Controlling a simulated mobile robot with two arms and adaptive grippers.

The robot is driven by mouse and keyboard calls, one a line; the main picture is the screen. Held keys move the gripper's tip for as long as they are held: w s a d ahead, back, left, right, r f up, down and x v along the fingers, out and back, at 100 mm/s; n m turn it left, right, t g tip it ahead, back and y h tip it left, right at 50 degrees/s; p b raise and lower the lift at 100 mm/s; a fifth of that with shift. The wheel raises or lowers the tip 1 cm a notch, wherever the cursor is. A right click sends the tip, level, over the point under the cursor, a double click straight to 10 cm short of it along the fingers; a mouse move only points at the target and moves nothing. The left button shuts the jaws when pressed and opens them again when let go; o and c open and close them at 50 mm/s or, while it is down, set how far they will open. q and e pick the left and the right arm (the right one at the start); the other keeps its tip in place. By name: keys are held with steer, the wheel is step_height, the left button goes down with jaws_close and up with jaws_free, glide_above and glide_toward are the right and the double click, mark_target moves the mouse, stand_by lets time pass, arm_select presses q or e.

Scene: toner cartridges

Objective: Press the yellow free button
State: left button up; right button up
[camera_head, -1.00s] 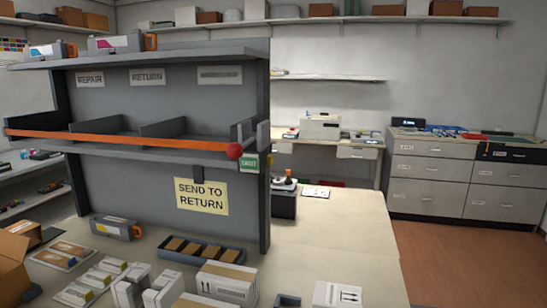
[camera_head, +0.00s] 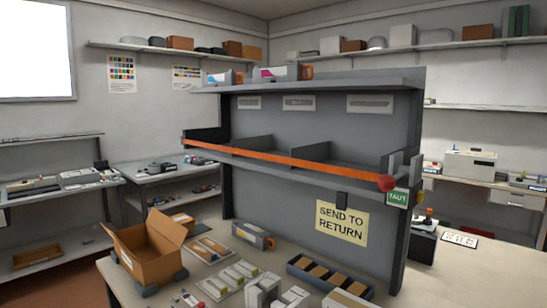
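I cannot make out a yellow free button in this view. An orange strap (camera_head: 285,158) runs across the front of the grey shelf unit (camera_head: 275,200) on the table. A red knob (camera_head: 387,183) sits at the strap's right end. A small green sign (camera_head: 397,197) beside it seems to read "TAUT". A black device (camera_head: 423,246) with a small orange and white top stands right of the unit; its details are too small to tell. Neither of my grippers is in view.
On the table are an open cardboard box (camera_head: 145,262), a grey cartridge (camera_head: 253,236), a dark tray of brown blocks (camera_head: 300,265) and white boxes (camera_head: 262,292). Bare tabletop (camera_head: 480,275) shows at the right.

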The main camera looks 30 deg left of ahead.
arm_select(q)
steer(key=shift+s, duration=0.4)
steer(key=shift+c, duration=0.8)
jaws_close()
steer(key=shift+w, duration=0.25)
